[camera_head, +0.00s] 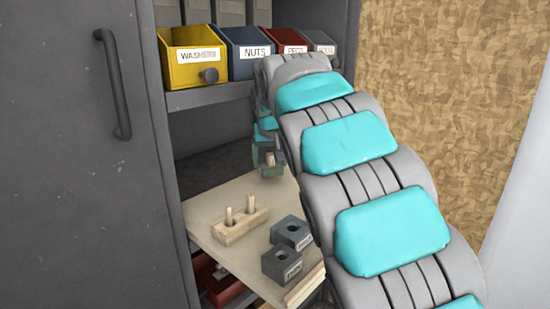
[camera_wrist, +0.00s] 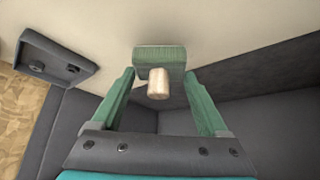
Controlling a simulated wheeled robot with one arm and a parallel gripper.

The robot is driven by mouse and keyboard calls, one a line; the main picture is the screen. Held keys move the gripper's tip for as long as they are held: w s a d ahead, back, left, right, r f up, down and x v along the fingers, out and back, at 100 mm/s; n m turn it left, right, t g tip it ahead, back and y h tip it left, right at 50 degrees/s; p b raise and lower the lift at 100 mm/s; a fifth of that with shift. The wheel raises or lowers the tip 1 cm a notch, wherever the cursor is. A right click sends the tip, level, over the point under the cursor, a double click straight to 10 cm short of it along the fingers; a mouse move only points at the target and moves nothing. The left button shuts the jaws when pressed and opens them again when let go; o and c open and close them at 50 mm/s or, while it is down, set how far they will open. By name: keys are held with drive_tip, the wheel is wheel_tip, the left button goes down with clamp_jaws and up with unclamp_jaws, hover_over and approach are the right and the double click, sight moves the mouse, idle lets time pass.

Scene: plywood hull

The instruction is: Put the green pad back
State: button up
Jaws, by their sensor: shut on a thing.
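The green pad (camera_wrist: 160,55) is a small block with a pale wooden peg (camera_wrist: 158,84) standing out of its face toward the wrist camera. In the head view the gripper (camera_head: 269,160) is small and partly hidden by my arm. It is at the far edge of the pale board, in front of the dark shelf opening. The gap between pad and board cannot be judged.
The board (camera_head: 205,217) carries a wooden block with two pegs (camera_head: 240,226) and two grey holed blocks (camera_head: 282,264) (camera_head: 291,232). Yellow (camera_head: 194,57), blue (camera_head: 245,52) and red bins (camera_head: 290,45) line the shelf above. A grey door (camera_head: 80,170) stands at left.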

sight(264, 164)
drive_tip(key=shift+w+a+f, duration=0.35)
drive_tip(key=shift+a+f, duration=0.1)
drive_tip(key=shift+f, duration=0.3)
drive_tip(key=shift+w+a+f, duration=0.35)
drive_tip(key=shift+a+f, duration=0.1)
drive_tip(key=shift+f, duration=0.3)
drive_tip(key=o, duration=1.2)
drive_tip(key=shift+b+v, duration=0.3)
drive_tip(key=shift+v, duration=3.6)
